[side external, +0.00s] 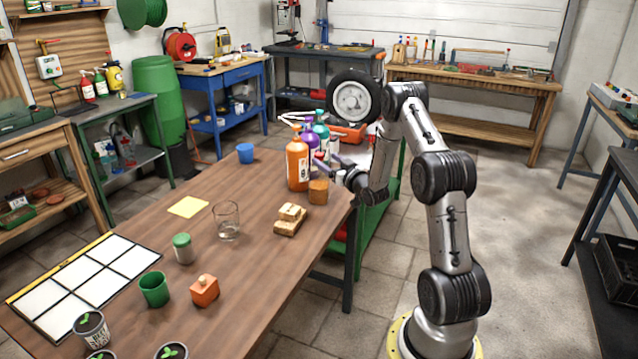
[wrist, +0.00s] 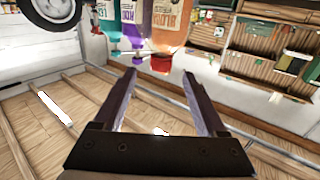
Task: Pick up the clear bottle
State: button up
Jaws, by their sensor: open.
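I cannot make out a clear bottle for certain in either view. An orange bottle (side external: 297,165), a purple bottle (side external: 311,142) and a teal bottle (side external: 321,131) stand close together at the table's far right corner. The wrist view shows them with labels inverted: orange (wrist: 174,22), purple (wrist: 131,30) and teal (wrist: 111,38). My gripper (side external: 338,167) is just right of this group. Its two fingers (wrist: 160,78) are apart with nothing held between them. A clear, open glass (side external: 227,221) stands mid-table, away from my gripper.
A small brown container (side external: 318,191) stands in front of the orange bottle, near my gripper. Wooden blocks (side external: 290,219), a blue cup (side external: 245,153), a green cup (side external: 154,289) and a lidded jar (side external: 183,249) are on the wooden table (side external: 250,275). A wheel (side external: 354,100) is behind.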

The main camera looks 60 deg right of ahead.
aim_at(322, 156)
jog(key=x, duration=0.3)
jog(key=shift+f+x, duration=0.2)
jog(key=shift+x, duration=1.15)
jog(key=shift+f+x, duration=0.15)
jog(key=shift+x, duration=1.25)
grip_shut()
jog(key=shift+r, duration=0.1)
